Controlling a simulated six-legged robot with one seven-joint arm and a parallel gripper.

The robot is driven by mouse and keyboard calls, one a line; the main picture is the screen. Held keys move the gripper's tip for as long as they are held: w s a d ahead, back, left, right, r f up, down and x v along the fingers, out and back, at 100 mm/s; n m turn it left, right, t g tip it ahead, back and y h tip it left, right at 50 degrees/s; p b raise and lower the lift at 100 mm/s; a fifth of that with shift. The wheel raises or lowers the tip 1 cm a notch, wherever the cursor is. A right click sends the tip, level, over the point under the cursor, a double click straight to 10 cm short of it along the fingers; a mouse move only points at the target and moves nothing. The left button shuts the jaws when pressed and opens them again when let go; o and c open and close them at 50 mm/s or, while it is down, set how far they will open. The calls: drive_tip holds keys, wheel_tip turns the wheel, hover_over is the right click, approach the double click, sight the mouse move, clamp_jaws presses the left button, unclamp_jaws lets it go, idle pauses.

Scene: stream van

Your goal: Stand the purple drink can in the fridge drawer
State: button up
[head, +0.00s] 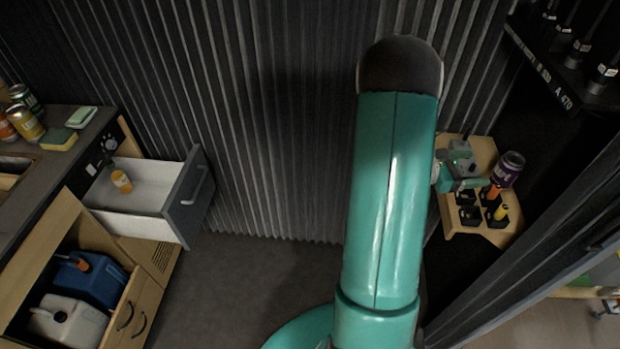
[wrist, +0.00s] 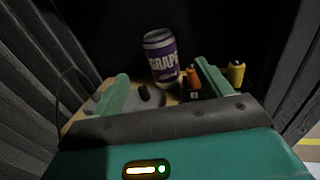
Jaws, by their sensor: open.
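The purple drink can (head: 509,170) stands upright on a small wooden shelf at the right in the head view. In the wrist view the can (wrist: 161,57), with a grape label, stands just beyond my gripper (wrist: 160,85), roughly between the two green fingers. My gripper (head: 474,184) is open and empty, and the can is ahead of it. The fridge drawer (head: 147,195) is pulled open at the left in the head view. An orange-and-green bottle (head: 121,181) is inside it, and much of its white floor is bare.
The wooden shelf (head: 465,146) also holds a dark holder with orange and yellow items (head: 501,211). At the left a counter (head: 62,116) carries several cans and a sponge (head: 59,139). Below it an open cabinet holds a blue jug (head: 92,280) and a white jug (head: 69,322).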

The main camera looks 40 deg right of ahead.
drive_tip(key=w+a+r+m+t+y, duration=0.3)
drive_tip(key=a+r+y, duration=0.1)
drive_tip(key=a, duration=0.9)
drive_tip(key=w+a+r+m+t+y, duration=0.3)
drive_tip(key=w+a+r+m+y, duration=0.1)
drive_tip(key=a, duration=0.9)
drive_tip(key=w+a+r+m+t+y, duration=0.3)
drive_tip(key=a+r+m+t, duration=0.1)
drive_tip(key=a, duration=0.9)
drive_tip(key=shift+w+r+y, duration=0.25)
drive_tip(key=shift+r+y, duration=0.05)
drive_tip(key=shift+y, duration=0.1)
drive_tip(key=shift+o, duration=0.4)
drive_tip(key=a+r+m+t+y, duration=0.1)
drive_tip(key=a+r+t+y, duration=0.3)
drive_tip(key=a, duration=0.9)
drive_tip(key=shift+s, duration=0.45)
drive_tip(key=shift+r, duration=0.1)
drive_tip(key=shift+d, duration=0.1)
